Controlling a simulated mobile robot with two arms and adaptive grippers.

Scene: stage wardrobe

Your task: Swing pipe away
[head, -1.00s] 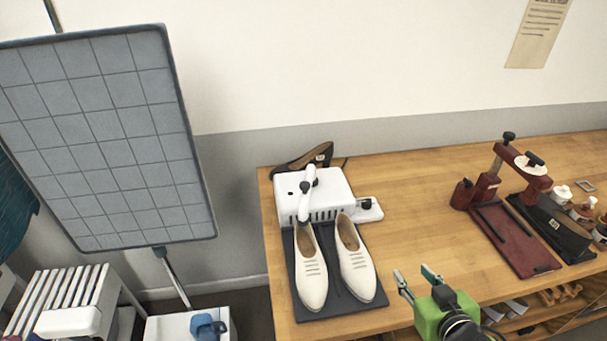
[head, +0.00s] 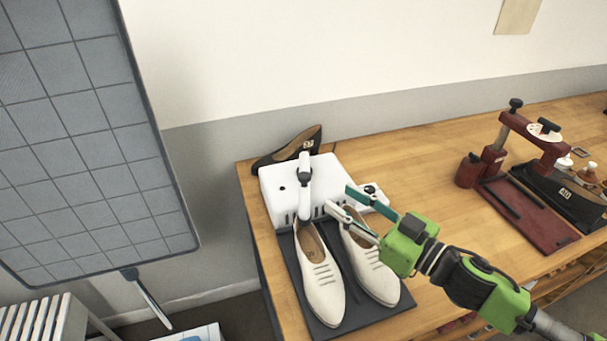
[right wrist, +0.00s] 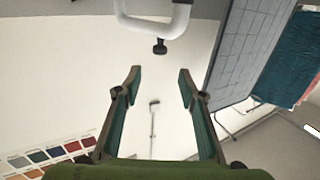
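The white pipe (head: 304,196) stands on the white machine (head: 340,180) at the left end of the bench, with a dark knob near its top. Its lower end is over the left one of two cream shoes (head: 322,275). My right gripper (head: 338,199) is open and empty, its fingertips a little right of the pipe and apart from it in the picture. In the right wrist view a white curved pipe (right wrist: 150,30) with a black knob lies beyond the open fingertips (right wrist: 157,72). My left gripper is not in view.
The shoes sit on a dark mat (head: 333,325); my right arm passes over the right shoe. A dark shoe (head: 285,152) lies behind the machine. A red press (head: 530,140) stands on the right. A grey gridded panel (head: 90,140) is at the left. The bench (head: 425,190) is clear mid-way.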

